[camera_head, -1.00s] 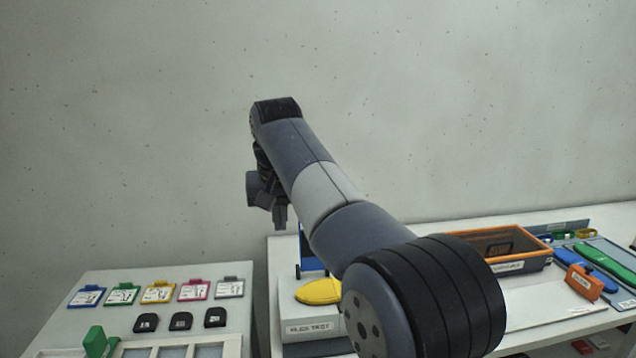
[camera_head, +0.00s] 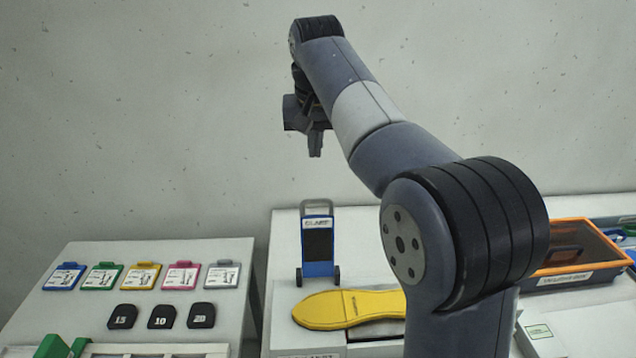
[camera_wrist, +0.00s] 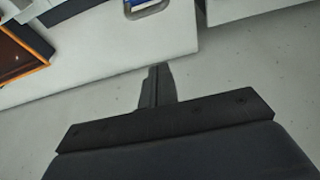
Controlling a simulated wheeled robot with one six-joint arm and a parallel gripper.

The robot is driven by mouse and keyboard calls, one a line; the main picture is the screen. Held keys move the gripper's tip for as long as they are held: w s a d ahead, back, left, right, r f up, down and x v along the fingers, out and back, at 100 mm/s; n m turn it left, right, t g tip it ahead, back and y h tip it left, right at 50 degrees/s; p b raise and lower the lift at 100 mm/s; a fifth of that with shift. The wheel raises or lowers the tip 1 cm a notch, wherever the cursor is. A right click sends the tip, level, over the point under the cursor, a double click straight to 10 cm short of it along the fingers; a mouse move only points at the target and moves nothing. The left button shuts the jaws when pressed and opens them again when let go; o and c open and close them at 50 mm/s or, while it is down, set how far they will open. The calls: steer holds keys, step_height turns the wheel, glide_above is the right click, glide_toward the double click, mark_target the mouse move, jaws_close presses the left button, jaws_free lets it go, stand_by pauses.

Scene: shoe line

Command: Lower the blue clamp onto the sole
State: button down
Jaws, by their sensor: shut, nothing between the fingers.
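The blue clamp (camera_head: 318,246) stands upright at the back of the flex-test station, with a grey handle on top and a dark pad on its face. The yellow sole (camera_head: 348,308) lies flat in front of it; my arm hides its right end. My gripper (camera_head: 316,152) is shut and empty, pointing down, high above the clamp in the picture and apart from it. In the wrist view my shut fingers (camera_wrist: 157,85) point toward the white table, and part of the clamp's grey handle and blue body (camera_wrist: 145,6) shows at the top edge.
An orange-rimmed bin (camera_head: 572,246) stands to the right, partly behind my arm. The left table holds several colored clip tags (camera_head: 140,276) and black numbered pieces (camera_head: 162,316). A gap separates the two tables. The air around the clamp is clear.

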step_height(320, 180, down, 9)
steer(key=s, duration=0.1)
steer(key=shift+f, duration=0.2)
stand_by(0.7)
steer(key=shift+s+d, duration=0.1)
stand_by(0.3)
